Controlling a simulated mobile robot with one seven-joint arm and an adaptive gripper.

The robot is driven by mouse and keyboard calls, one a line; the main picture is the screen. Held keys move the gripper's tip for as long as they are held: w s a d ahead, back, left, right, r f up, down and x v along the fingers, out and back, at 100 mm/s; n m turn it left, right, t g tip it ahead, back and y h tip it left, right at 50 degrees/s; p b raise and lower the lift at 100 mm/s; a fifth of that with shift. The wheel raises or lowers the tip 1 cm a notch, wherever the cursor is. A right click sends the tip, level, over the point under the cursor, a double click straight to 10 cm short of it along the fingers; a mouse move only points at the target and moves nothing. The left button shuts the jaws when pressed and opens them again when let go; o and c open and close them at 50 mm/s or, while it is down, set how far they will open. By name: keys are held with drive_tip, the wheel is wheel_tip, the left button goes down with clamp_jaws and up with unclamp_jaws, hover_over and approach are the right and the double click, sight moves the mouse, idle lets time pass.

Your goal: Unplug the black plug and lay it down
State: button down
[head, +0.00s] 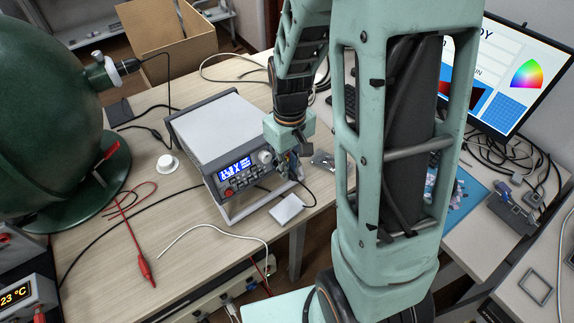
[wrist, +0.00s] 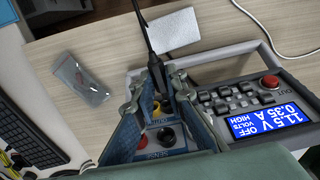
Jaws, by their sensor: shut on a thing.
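The black plug (wrist: 156,72) shows in the wrist view with its cable running up and away from it. My gripper (wrist: 158,88) is shut on the plug, one finger on each side. Below it are the sockets of the bench power supply (wrist: 248,88), with red, black and yellow rings; whether the plug's tip is still in a socket is hidden. In the head view the power supply (head: 218,105) stands on the wooden desk, its blue display lit. My gripper (head: 287,165) is at the right end of its front panel, and the plug is mostly hidden there.
A white square pad (head: 286,209) lies in front of the supply. A clear bag (wrist: 80,80) lies beside it. Loose cables cross the desk at left, near a white round cap (head: 167,165) and a green sphere (head: 45,95). Some bare desk (head: 165,225) is at front left.

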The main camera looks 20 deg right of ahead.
drive_tip(key=shift+s+d, duration=0.1)
drive_tip(key=shift+s, duration=0.05)
drive_tip(key=shift+s+d+r, duration=0.1)
drive_tip(key=shift+s, duration=0.25)
drive_tip(key=shift+s, duration=0.1)
drive_tip(key=shift+s+d+r, duration=0.1)
drive_tip(key=shift+s+d, duration=0.1)
drive_tip(key=shift+s, duration=0.2)
drive_tip(key=shift+a, duration=0.1)
drive_tip(key=s+a+f+b, duration=0.1)
drive_tip(key=s+a, duration=0.3)
drive_tip(key=a, duration=1.2)
drive_tip(key=s+a+f+b, duration=0.2)
drive_tip(key=s+a+b, duration=0.1)
drive_tip(key=a, duration=1.4)
drive_tip(key=s+a+f+b, duration=0.2)
drive_tip(key=s+a, duration=0.2)
drive_tip(key=a, duration=1.3)
drive_tip(key=shift+s+f, duration=0.25)
drive_tip(key=shift+s, duration=0.05)
drive_tip(key=shift+d+f, duration=0.1)
drive_tip(key=shift+f, duration=0.05)
